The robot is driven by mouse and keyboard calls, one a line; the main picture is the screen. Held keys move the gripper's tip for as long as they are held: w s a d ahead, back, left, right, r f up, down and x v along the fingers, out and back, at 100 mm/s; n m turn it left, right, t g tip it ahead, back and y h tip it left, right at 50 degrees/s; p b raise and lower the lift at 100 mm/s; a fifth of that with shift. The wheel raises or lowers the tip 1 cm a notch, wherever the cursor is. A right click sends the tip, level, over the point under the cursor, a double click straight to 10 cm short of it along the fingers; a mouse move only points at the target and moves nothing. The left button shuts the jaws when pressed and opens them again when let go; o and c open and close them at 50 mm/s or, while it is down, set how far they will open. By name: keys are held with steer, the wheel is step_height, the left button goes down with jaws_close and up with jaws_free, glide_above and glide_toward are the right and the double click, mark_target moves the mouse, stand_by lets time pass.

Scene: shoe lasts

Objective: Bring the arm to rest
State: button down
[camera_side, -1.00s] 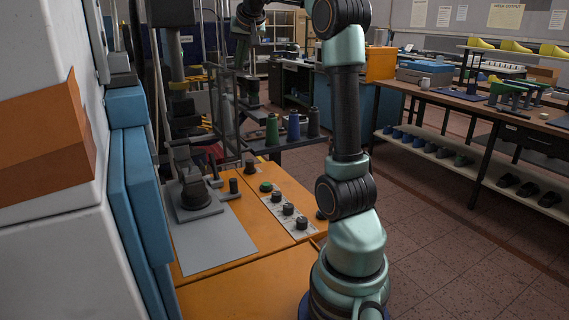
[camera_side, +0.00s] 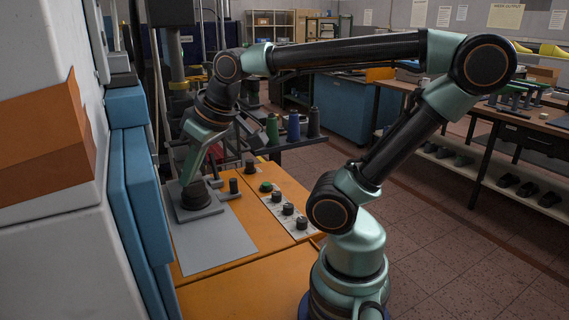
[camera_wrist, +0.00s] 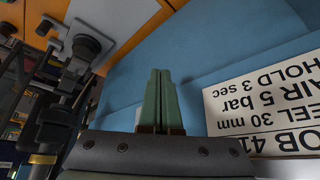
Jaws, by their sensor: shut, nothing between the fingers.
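My gripper (camera_side: 186,180) points down at the left of the side view, in front of the black post on the grey plate (camera_side: 222,245) of the orange bench. Whether it touches anything there cannot be told from the side. In the wrist view its green fingers (camera_wrist: 160,75) lie together, shut and empty. Behind them is a blue panel (camera_wrist: 220,55). My arm rises from its base at lower right, bends at a high elbow and reaches across to the left.
A control strip with a green button (camera_side: 266,187) and black knobs (camera_side: 288,209) lies beside the plate. Blue padding (camera_side: 140,190) stands at left. A white job card (camera_wrist: 265,105) is upside down in the wrist view. Green (camera_side: 272,129) and blue (camera_side: 293,127) spools stand behind.

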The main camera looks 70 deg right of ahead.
steer(key=shift+s+a+f+n, duration=0.4)
steer(key=shift+s+a+f, duration=0.35)
steer(key=shift+f, duration=0.2)
stand_by(2.5)
